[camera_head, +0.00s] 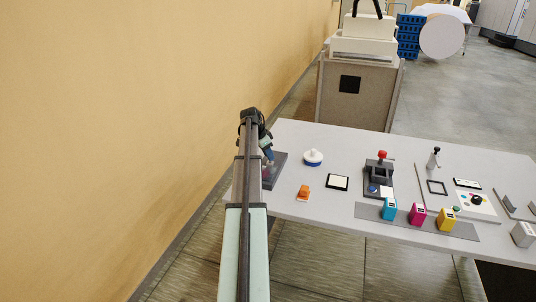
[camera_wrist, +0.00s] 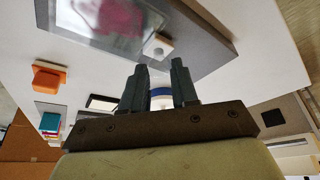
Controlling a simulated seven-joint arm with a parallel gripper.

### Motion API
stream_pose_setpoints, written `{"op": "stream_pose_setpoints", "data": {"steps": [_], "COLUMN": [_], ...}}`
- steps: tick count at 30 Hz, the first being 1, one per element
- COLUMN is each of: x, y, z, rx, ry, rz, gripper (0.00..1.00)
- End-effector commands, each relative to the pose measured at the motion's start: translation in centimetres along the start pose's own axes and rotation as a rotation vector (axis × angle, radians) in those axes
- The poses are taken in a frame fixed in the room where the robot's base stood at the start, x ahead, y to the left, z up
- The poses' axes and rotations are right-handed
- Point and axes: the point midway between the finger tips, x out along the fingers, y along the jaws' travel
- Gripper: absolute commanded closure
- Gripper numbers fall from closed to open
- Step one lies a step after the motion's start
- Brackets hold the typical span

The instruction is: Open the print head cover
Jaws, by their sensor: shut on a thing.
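The print head cover (camera_wrist: 108,30) is a clear panel in a dark grey frame at the top of the wrist view, with a magenta shape behind it. In the head view the grey unit (camera_head: 280,164) stands at the table's left end, partly hidden by my arm. A small pale knob (camera_wrist: 157,45) sits at the cover's edge. My gripper (camera_wrist: 159,66) has its two dark fingers on either side of this knob, shut on it; the exact contact is hard to see. My gripper also shows at the unit in the head view (camera_head: 268,157). The cover's angle is unclear.
On the white table (camera_head: 345,213) are an orange block (camera_head: 303,192), a white round piece with a blue rim (camera_head: 313,157), a black-framed pad (camera_head: 337,183) and a red-knobbed device (camera_head: 380,175). Cyan (camera_head: 389,209), magenta (camera_head: 417,214) and yellow (camera_head: 446,218) cartridges stand right. A wall is left.

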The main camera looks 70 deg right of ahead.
Motion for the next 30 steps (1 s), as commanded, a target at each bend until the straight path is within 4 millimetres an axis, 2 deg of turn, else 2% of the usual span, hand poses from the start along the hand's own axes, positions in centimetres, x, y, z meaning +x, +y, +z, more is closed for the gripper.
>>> {"op": "stream_pose_setpoints", "data": {"steps": [14, 17, 27, 30], "x": [0.1, 0.4, 2.6, 2.9], "y": [-0.4, -1.4, -7.2, -7.7], "z": [-0.3, -1.2, -6.5, -7.1], "rx": [0.000, 0.001, 0.001, 0.001], "ry": [0.000, 0.000, 0.000, 0.000], "rz": [0.000, 0.000, 0.001, 0.000], "gripper": [1.00, 1.00, 1.00, 1.00]}}
